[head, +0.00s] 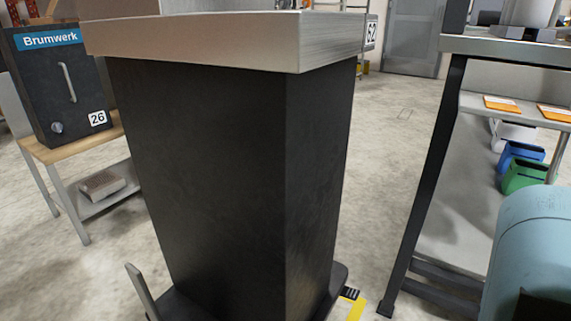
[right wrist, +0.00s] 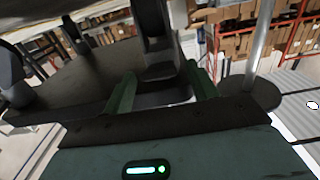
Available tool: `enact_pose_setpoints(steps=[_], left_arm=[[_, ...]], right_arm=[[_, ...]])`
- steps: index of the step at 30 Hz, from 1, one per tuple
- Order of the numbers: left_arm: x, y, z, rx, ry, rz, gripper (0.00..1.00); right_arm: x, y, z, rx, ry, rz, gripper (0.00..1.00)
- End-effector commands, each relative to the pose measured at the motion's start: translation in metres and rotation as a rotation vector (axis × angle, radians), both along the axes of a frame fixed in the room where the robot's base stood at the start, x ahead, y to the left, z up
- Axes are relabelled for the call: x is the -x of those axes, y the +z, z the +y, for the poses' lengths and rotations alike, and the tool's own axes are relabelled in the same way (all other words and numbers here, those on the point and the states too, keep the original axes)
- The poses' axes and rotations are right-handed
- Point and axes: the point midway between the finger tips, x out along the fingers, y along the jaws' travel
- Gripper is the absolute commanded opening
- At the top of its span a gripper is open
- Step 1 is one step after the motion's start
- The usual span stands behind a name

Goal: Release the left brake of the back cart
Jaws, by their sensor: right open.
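In the right wrist view my right gripper (right wrist: 161,88) is open, with two green fingers apart. A black part like a caster or pedal (right wrist: 160,62) stands between or just beyond the fingers, by a dark flat plate (right wrist: 85,85). Contact is unclear. I cannot pick out the left brake for certain. My left gripper is not in view.
A black Brumwerk box (head: 62,85) numbered 26 stands on a small table at the left. A metal-topped bench (head: 500,45) with dark legs stands at the right, with coloured bins (head: 522,160) on its lower level.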

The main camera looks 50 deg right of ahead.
Motion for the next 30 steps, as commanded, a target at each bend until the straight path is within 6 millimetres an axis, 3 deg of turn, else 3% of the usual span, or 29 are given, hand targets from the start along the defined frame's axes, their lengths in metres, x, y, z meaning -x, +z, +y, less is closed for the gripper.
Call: enact_pose_setpoints(steps=[3, 9, 19, 30], left_arm=[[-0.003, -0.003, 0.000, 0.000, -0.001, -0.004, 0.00], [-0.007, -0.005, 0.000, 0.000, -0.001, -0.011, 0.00], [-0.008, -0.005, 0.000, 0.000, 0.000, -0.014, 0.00], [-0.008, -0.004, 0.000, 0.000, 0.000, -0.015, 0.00]], right_arm=[[-0.018, 0.000, 0.002, 0.000, 0.001, -0.002, 0.58], [-0.035, 0.000, 0.003, 0.000, 0.001, 0.000, 0.58], [-0.037, 0.000, 0.003, 0.000, 0.000, 0.001, 0.58], [-0.037, 0.000, 0.003, 0.000, 0.000, 0.001, 0.10]])
